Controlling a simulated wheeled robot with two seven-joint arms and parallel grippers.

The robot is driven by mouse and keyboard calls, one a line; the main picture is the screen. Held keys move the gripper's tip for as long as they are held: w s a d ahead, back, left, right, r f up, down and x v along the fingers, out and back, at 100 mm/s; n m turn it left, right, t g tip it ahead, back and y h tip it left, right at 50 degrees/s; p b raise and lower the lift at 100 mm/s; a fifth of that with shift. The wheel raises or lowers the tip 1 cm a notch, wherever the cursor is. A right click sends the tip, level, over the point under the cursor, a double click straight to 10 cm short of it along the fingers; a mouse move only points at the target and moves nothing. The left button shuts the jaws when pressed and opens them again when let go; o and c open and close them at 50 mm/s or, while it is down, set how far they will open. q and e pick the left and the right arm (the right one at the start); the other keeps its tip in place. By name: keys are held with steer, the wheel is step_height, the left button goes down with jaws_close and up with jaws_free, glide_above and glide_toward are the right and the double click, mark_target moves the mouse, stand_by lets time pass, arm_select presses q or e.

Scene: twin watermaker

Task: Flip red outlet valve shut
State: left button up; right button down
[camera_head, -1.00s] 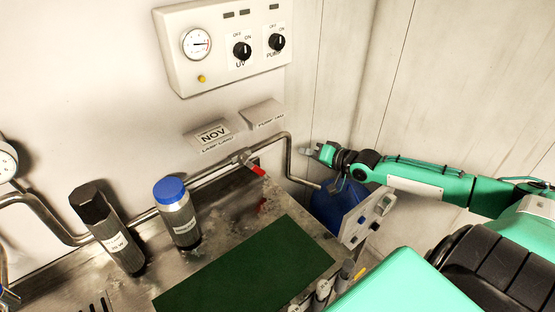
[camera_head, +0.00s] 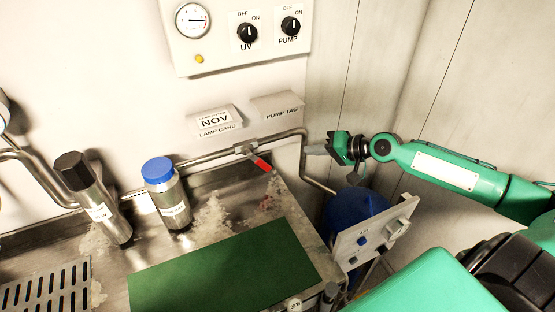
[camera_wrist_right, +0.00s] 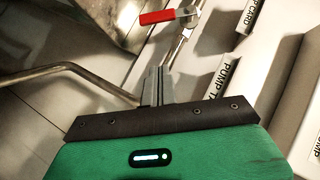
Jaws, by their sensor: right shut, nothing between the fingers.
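The red outlet valve lever (camera_head: 260,163) sits on the steel pipe (camera_head: 285,137) along the wall, above the bench's back right part. In the head view it slants down to the right, away from the pipe line. In the right wrist view the red lever (camera_wrist_right: 162,16) lies across the top, ahead of the fingers and apart from them. My right gripper (camera_head: 318,150) is right of the lever, beyond the pipe's downward bend in the picture. Its fingers (camera_wrist_right: 157,78) are together and empty. My left gripper is not in view.
The pipe bend (camera_head: 303,150) lies between my right gripper and the lever in the picture. A blue container (camera_head: 350,207) and a white switch panel (camera_head: 375,235) are below my right arm. A blue-capped bottle (camera_head: 168,195) and green mat (camera_head: 225,270) are to the left.

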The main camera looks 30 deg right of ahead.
mark_target(259, 162)
steer(key=s+a+f+p+x, duration=0.1)
steer(key=p+x, duration=0.4)
steer(key=x, duration=0.6)
steer(key=shift+s+a+f, duration=0.2)
steer(key=shift+a, duration=0.4)
